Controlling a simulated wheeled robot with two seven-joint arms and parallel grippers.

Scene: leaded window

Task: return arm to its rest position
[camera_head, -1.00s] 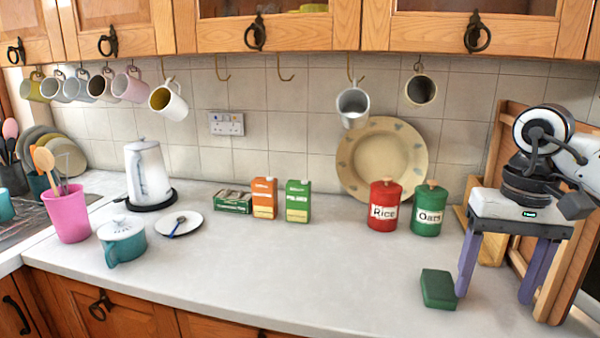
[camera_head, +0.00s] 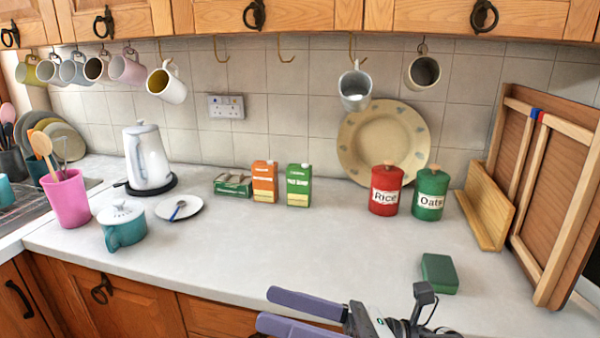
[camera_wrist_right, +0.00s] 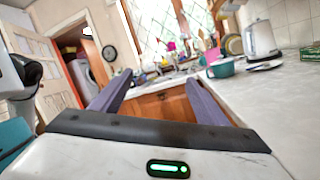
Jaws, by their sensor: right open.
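My right gripper (camera_head: 290,312) is low at the front edge of the counter in the head view, its two purple-grey fingers pointing left. The fingers are apart with nothing between them. In the right wrist view the two fingers (camera_wrist_right: 155,95) are spread, with the wooden cabinet front and counter edge showing between and beyond them. My left gripper is not in the head view.
On the counter (camera_head: 300,245) stand a green block (camera_head: 439,273), red Rice canister (camera_head: 386,189), green Oats canister (camera_head: 430,193), cartons (camera_head: 265,182), kettle (camera_head: 147,158), teal pot (camera_head: 122,226) and pink cup (camera_head: 67,199). Mugs (camera_head: 355,88) hang above. The front middle is clear.

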